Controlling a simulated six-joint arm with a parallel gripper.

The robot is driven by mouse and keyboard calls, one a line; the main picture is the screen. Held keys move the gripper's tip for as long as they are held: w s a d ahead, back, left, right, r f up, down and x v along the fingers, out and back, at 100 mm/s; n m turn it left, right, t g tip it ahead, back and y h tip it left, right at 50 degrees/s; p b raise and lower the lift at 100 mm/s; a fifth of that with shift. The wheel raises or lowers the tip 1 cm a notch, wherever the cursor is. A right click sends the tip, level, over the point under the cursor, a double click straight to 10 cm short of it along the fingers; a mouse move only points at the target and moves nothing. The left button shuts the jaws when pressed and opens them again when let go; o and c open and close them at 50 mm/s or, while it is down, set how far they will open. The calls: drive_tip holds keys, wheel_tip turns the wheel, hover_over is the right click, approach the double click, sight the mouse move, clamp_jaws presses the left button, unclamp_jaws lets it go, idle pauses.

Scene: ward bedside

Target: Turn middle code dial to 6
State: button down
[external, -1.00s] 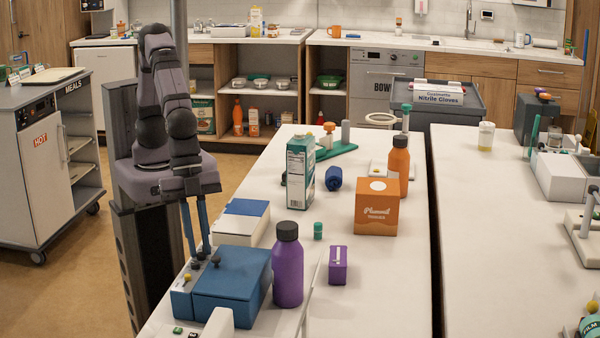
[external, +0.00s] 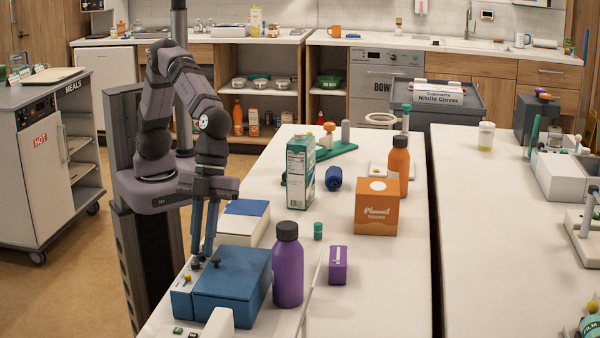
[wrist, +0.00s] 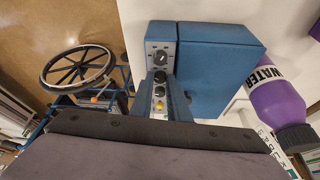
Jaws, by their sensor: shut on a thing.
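The blue lock box (external: 232,285) stands at the near left end of the white table. Its control strip (external: 181,300) runs along the left side. In the wrist view the strip holds a far dark dial (wrist: 161,57) with white marks, the middle code dial (wrist: 160,77), a nearer dark dial (wrist: 160,91) and a yellow knob (wrist: 160,105). My gripper (external: 204,258) points down onto the strip. In the wrist view its blue fingers (wrist: 161,82) stand on both sides of the middle dial, shut on it. The digits are too small to read.
A purple water bottle (external: 288,272) stands close to the right of the box. A white case with a blue lid (external: 243,222) lies behind it. A purple carton (external: 338,265), an orange box (external: 376,208) and a milk carton (external: 301,175) stand farther right and back.

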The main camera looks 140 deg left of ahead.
drive_tip(key=shift+m, duration=0.3)
drive_tip(key=c, duration=2)
unclamp_jaws()
drive_tip(key=shift+r, duration=0.1)
